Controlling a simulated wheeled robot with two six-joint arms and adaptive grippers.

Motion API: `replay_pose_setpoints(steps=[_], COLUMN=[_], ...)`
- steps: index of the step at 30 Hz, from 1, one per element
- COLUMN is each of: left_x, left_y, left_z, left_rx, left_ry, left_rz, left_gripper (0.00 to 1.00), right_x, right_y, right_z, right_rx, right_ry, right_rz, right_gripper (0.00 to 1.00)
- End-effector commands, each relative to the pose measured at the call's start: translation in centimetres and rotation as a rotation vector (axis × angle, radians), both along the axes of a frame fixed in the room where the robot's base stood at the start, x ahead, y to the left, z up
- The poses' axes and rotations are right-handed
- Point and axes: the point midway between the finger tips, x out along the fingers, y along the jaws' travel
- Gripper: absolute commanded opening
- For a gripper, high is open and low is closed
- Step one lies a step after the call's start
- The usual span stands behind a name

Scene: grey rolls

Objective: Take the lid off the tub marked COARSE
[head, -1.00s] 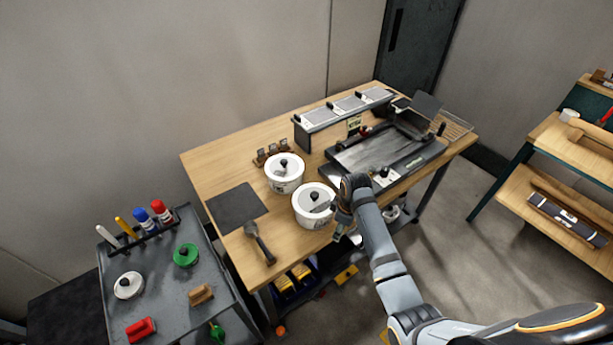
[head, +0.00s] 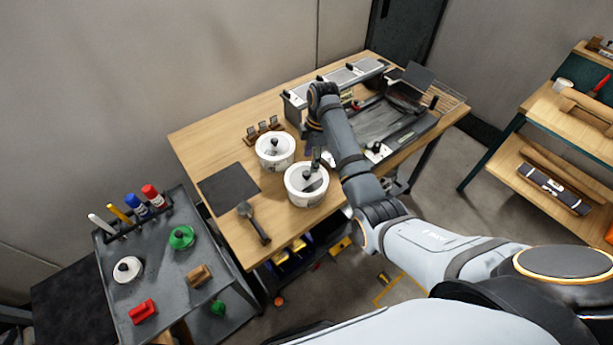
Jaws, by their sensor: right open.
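Two white round tubs stand on the wooden table. The rear tub (head: 275,160) has a pale lid with a black knob (head: 274,146). The front tub (head: 306,195) also has a lid with a black knob (head: 306,174). The markings on the tubs are too small to read, so I cannot tell which is COARSE. My right gripper (head: 317,158) is open, close to the front tub's back edge. I cannot tell whether it touches the lid. My left gripper is out of view.
A dark mat (head: 229,184) and a black-handled tool (head: 254,223) lie left of the tubs. A black tray machine (head: 395,125) stands to the right, behind my arm. A grey cart (head: 178,290) at the left holds markers and a white lid (head: 127,270).

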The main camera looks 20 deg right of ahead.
Motion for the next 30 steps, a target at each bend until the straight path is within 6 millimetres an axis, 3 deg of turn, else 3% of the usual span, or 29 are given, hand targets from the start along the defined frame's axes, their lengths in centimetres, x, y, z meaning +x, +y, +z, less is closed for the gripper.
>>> replay_pose_setpoints(steps=[8, 12, 16, 23, 30], left_x=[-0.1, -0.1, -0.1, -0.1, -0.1], left_y=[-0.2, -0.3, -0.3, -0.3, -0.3], left_z=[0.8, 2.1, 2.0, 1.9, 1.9], left_rx=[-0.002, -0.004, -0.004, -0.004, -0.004], left_ry=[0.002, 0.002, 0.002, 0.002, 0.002], left_rz=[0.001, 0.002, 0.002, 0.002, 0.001], left_gripper=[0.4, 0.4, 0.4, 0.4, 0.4], right_x=[-0.2, -0.4, -0.3, -0.3, -0.3], right_y=[0.5, 1.3, 1.4, 1.4, 1.4], right_z=[-1.4, -3.6, -5.4, -5.8, -5.8], right_rx=[0.001, -0.001, -0.001, -0.001, -0.001], right_ry=[0.003, 0.004, 0.0, -0.002, -0.002], right_rz=[-0.001, -0.001, -0.002, -0.002, -0.002], right_gripper=[0.53, 0.53, 0.53, 0.53, 0.23])
